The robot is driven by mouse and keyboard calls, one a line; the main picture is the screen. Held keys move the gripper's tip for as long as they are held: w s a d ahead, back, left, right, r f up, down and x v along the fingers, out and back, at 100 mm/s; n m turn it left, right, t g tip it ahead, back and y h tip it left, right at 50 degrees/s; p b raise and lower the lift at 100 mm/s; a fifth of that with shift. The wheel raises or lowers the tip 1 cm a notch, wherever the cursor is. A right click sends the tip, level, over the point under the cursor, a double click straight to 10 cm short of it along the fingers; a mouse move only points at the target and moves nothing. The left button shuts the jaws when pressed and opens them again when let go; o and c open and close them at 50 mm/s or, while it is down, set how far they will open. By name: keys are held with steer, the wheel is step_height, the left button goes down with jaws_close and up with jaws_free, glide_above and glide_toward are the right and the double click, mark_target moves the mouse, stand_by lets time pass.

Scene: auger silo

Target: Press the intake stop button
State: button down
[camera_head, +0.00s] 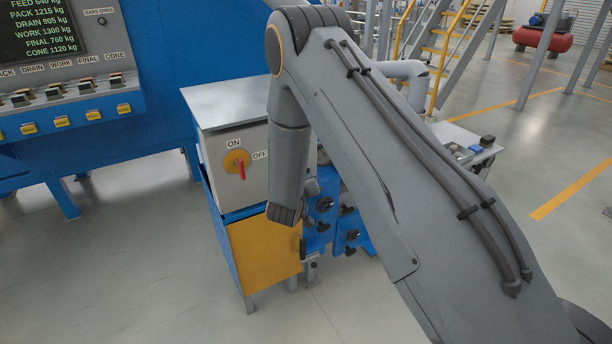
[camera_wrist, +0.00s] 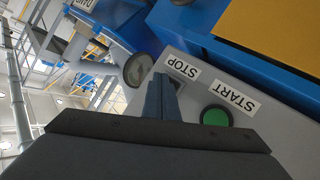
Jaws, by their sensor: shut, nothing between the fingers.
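In the wrist view, a grey panel carries a STOP label (camera_wrist: 182,68) and a START label (camera_wrist: 236,98). A green round button (camera_wrist: 215,117) sits beside the START label. My gripper (camera_wrist: 162,82) is shut and empty, its dark fingers reaching over the panel right beside the STOP label. No stop button shows there; the fingers cover the spot beside that label. I cannot tell whether the fingertips touch anything. In the head view my arm hides this panel and my gripper.
A grey cabinet (camera_head: 222,113) with a red ON/OFF switch (camera_head: 238,164) and yellow door (camera_head: 262,262) stands left of my arm. A blue console (camera_head: 65,109) is at far left. A round dark-rimmed disc (camera_wrist: 139,70) is left of my fingers. The floor in front is clear.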

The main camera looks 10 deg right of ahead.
steer(key=shift+s+d+p, duration=0.25)
steer(key=shift+s+p, duration=0.1)
steer(key=shift+s, duration=0.4)
steer(key=shift+s+d+p, duration=0.25)
steer(key=shift+s+p, duration=0.1)
steer(key=shift+s, duration=0.45)
steer(key=shift+s+d+p, duration=0.25)
steer(key=shift+s+p, duration=0.1)
steer(key=shift+s, duration=0.45)
steer(key=shift+s+d+p, duration=0.25)
steer(key=shift+s+p, duration=0.1)
steer(key=shift+s, duration=0.45)
steer(key=s+a+r+g+y, duration=0.3)
steer(key=s+r+g+y, duration=0.25)
steer(key=s+r, duration=0.25)
steer(key=s+d+r+g, duration=0.1)
steer(key=s+r+g, duration=0.2)
steer(key=s, duration=0.9)
steer(key=s+d+r+g, duration=0.2)
steer(key=s+r+g, duration=0.1)
steer(key=s, duration=1)
steer(key=shift+d+r+g+y, duration=0.25)
steer(key=shift+r+g+y, duration=0.1)
steer(key=shift+r, duration=0.5)
